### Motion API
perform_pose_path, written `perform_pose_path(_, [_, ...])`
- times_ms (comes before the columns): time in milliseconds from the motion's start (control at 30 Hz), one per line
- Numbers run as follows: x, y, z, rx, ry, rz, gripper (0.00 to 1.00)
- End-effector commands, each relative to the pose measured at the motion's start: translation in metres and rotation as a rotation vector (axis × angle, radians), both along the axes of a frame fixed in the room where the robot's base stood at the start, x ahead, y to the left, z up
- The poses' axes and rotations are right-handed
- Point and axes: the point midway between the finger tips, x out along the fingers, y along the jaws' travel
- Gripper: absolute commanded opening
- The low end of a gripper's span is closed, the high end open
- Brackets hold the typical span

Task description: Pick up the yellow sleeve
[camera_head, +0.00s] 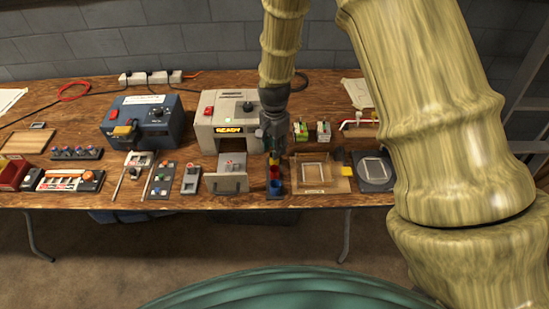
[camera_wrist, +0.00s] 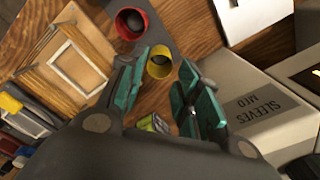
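The yellow sleeve (camera_wrist: 160,63) is a small round cup shape with a dark hollow, seen from above in the wrist view. It shows between the tips of my gripper (camera_wrist: 159,68), whose teal-padded fingers are apart, with a narrow gap to the sleeve on the right. I cannot tell whether the tips are level with it or above it. In the head view my gripper (camera_head: 274,152) points down over the row of sleeves and largely hides the yellow one. A red sleeve (camera_wrist: 131,23) stands beside the yellow one; a blue sleeve (camera_head: 276,188) is nearer the front edge.
A grey machine (camera_head: 222,108) with a READY display stands behind left; its SLEEVES label (camera_wrist: 255,108) shows in the wrist view. A wooden fixture (camera_head: 322,185) with a pale frame lies close on the right. A grey bracket (camera_head: 226,184) stands on the left.

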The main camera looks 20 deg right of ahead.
Motion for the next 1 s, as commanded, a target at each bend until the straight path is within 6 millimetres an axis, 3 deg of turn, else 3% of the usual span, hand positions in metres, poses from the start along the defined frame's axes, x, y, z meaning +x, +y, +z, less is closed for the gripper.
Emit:
perform_pose_path(500, [-0.001, -0.001, -0.049, 0.0, 0.002, -0.001, 0.34])
perform_pose_path(833, [0.0, -0.001, -0.053, 0.0, 0.0, -0.001, 0.34])
perform_pose_path(933, [0.0, -0.001, -0.053, 0.0, 0.0, -0.001, 0.2])
perform_pose_path(1000, [0.0, -0.001, -0.053, 0.0, 0.0, -0.001, 0.19])
